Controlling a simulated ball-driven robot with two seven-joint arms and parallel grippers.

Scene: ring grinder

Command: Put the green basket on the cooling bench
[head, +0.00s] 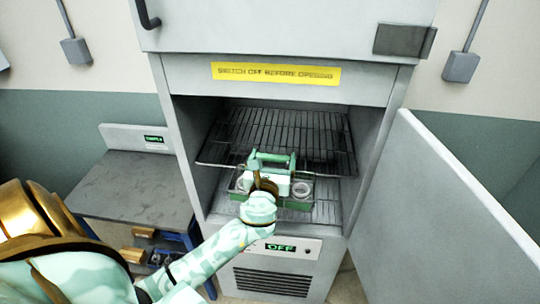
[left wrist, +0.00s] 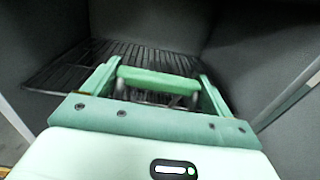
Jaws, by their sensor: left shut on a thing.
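The green basket (head: 296,203) is inside the open cabinet, at its front, by the lower rack. It holds round metal cups or rings. My left gripper (head: 272,161) is at the basket's top, shut on its green handle. In the left wrist view the green handle bar (left wrist: 158,80) lies between the two fingers of the left gripper (left wrist: 158,84). The basket's body is hidden behind the gripper there. Whether the basket rests on the rack or hangs free, I cannot tell. A grey bench (head: 130,187) with a small green-lit sign stands left of the cabinet. My right gripper is not in view.
The cabinet's wire rack (head: 290,132) sits above and behind the basket. Its grey door (head: 450,215) stands open at the right. A yellow label (head: 276,73) is above the opening, and an "OFF" display (head: 281,247) is below. The bench top looks clear.

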